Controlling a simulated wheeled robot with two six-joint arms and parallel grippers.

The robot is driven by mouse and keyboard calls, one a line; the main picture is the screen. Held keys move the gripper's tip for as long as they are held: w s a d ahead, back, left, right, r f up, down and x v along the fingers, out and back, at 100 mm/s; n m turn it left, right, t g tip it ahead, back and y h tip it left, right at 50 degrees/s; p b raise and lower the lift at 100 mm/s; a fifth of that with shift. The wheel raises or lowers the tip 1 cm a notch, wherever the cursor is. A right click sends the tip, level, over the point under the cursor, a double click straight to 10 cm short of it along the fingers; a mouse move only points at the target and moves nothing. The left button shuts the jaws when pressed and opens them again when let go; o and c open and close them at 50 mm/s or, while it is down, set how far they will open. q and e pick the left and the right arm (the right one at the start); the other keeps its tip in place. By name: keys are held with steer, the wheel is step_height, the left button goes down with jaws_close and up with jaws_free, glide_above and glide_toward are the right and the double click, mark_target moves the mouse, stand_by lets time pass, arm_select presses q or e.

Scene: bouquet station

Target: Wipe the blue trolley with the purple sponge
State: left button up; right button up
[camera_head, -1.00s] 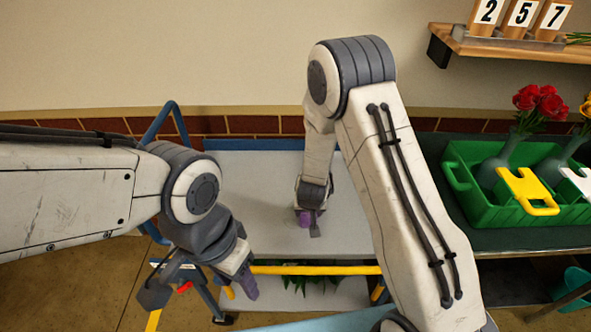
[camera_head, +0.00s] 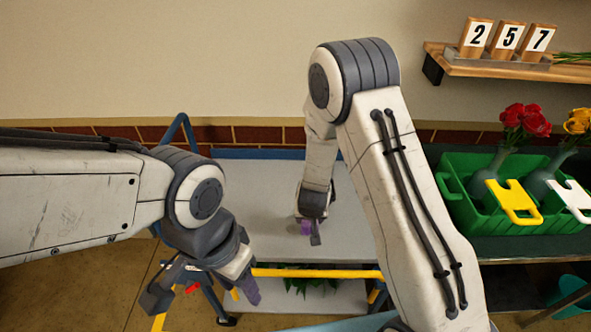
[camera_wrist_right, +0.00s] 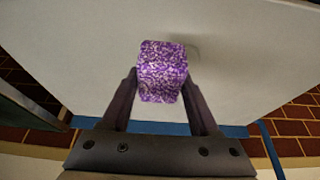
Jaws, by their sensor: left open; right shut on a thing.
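The trolley has a blue frame and a light grey top (camera_head: 255,190). The purple speckled sponge (camera_head: 305,227) is at the middle of that top and is partly hidden by my right gripper (camera_head: 312,230) in the head view. In the right wrist view, the sponge (camera_wrist_right: 162,70) is held between both fingers of my right gripper (camera_wrist_right: 163,88), just at or over the grey surface; contact is hard to tell. My left gripper (camera_head: 247,285) is open at the trolley's front left, pointing down. The gap between its fingers is hard to see.
A green crate (camera_head: 462,205) with vases of red and yellow flowers stands on a dark table at the right. A wooden shelf (camera_head: 500,66) with number blocks is on the wall. A yellow bar (camera_head: 315,273) runs along the trolley's front. The grey top around the sponge is clear.

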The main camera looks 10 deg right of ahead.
steer(key=shift+d+r+p, duration=0.1)
steer(key=shift+r+p, duration=0.8)
steer(key=shift+r, duration=0.4)
